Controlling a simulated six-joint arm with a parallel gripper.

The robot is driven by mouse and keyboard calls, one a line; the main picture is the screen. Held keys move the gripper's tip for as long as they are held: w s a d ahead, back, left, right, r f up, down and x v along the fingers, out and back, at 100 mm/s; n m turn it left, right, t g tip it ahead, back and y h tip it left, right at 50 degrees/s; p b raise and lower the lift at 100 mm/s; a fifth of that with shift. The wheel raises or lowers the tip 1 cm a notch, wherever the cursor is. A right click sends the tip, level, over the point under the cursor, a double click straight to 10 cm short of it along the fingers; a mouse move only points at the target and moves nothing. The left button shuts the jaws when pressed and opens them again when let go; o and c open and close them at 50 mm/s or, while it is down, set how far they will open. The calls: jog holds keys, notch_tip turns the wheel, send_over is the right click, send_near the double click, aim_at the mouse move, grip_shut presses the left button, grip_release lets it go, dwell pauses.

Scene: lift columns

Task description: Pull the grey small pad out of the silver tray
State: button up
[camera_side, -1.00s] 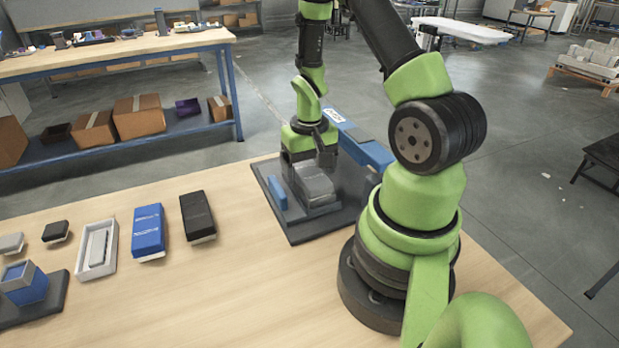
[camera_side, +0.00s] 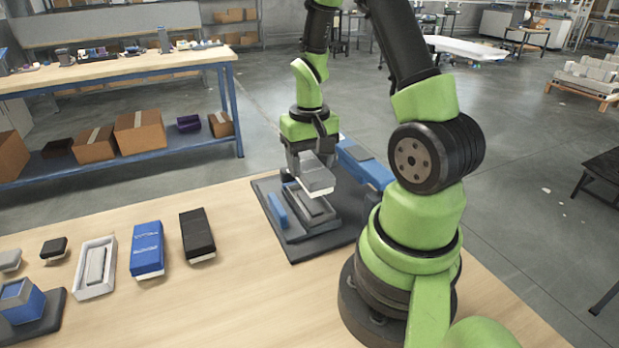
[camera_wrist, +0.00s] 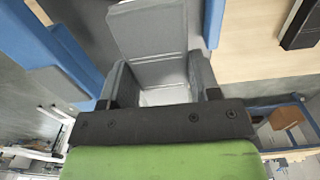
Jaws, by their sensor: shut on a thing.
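A silver-white tray (camera_side: 82,288) lies on the table at the left in the side view, with a small grey pad (camera_side: 96,264) lying inside its walls. My gripper (camera_side: 314,168) is away to the right, above a dark fixture plate. It is shut on a grey block (camera_side: 318,183) with a pale lower edge, held raised and slightly tilted. Below it, apart from it, a grey holder (camera_side: 323,224) with a raised grey middle sits on the plate. In the wrist view a grey block shows between the fingers (camera_wrist: 163,85); its near end is hidden.
The dark plate (camera_side: 300,250) carries a blue block (camera_side: 277,210) and a larger blue part (camera_side: 362,165). A blue pad (camera_side: 146,248), a black pad (camera_side: 197,233) and a small black pad (camera_side: 53,248) lie left. Bare table lies in front.

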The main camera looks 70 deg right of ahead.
aim_at(309, 165)
notch_tip(309, 165, up, 11)
jog(key=shift+r, duration=0.15)
dwell(1.1)
dwell(0.3)
